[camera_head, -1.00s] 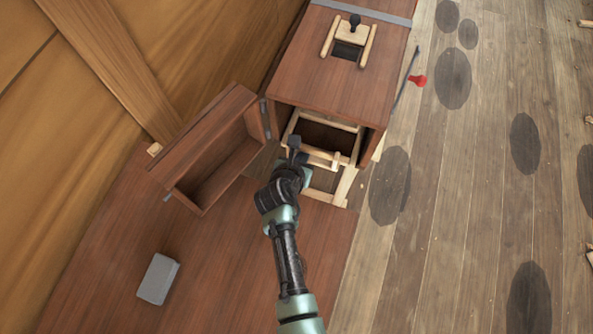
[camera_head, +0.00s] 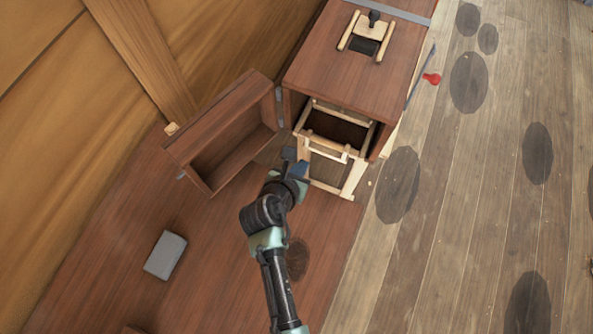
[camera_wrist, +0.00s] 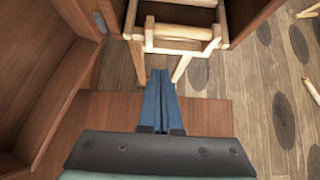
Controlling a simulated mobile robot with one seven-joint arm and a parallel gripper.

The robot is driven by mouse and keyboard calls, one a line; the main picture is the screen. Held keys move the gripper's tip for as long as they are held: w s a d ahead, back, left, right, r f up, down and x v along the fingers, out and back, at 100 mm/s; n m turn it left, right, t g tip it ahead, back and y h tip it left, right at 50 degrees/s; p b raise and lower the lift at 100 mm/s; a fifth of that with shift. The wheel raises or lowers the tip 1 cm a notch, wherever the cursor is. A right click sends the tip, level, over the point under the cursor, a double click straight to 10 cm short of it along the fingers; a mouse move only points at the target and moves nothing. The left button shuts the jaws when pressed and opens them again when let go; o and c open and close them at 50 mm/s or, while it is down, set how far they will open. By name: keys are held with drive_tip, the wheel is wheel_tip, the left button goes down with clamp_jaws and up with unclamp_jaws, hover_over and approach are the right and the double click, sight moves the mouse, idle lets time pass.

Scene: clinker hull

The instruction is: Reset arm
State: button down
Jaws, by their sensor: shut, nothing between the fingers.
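My gripper (camera_head: 294,160) is shut and empty in the head view, just in front of the open wooden cabinet. In the wrist view its two blue fingers (camera_wrist: 158,98) lie together with nothing between them. They point toward a light wooden frame (camera_wrist: 180,32) in the cabinet opening, apart from it as far as I can tell. The same frame (camera_head: 330,150) shows in the head view, partly pulled out of the red-brown cabinet (camera_head: 345,70).
The cabinet's open, box-like door (camera_head: 225,135) stands to the left of my gripper. A grey block (camera_head: 165,255) lies on the red-brown surface (camera_head: 215,290). A small red object (camera_head: 432,79) is right of the cabinet. The plank floor (camera_head: 440,250) at right is largely clear.

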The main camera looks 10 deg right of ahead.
drive_tip(key=w+a+r+m+t+y+b, duration=0.1)
drive_tip(key=w+a+r+m+t, duration=0.3)
drive_tip(key=r, duration=0.9)
drive_tip(key=w+d+r+m+t+b, duration=0.1)
drive_tip(key=w+r+m+t+b, duration=0.15)
drive_tip(key=r+m, duration=0.7)
drive_tip(key=w+a+r+m+t+y, duration=0.1)
drive_tip(key=w+a+r+m+t, duration=0.2)
drive_tip(key=r, duration=1.2)
drive_tip(key=s+r+m+t+y+b, duration=0.1)
drive_tip(key=s+r+m+t, duration=0.2)
drive_tip(key=r, duration=0.6)
drive_tip(key=s+r+m+t+y+b, duration=0.1)
drive_tip(key=s+r+m+t, duration=0.2)
drive_tip(key=r, duration=0.6)
drive_tip(key=s+a+r+m+t+y+b, duration=0.1)
drive_tip(key=s+r+m+t, duration=0.3)
drive_tip(key=s+r+m, duration=0.2)
wheel_tip(320, 180, up, 4)
drive_tip(key=shift+s+f+m, duration=0.1)
drive_tip(key=shift+s+m, duration=0.25)
drive_tip(key=shift+s, duration=0.85)
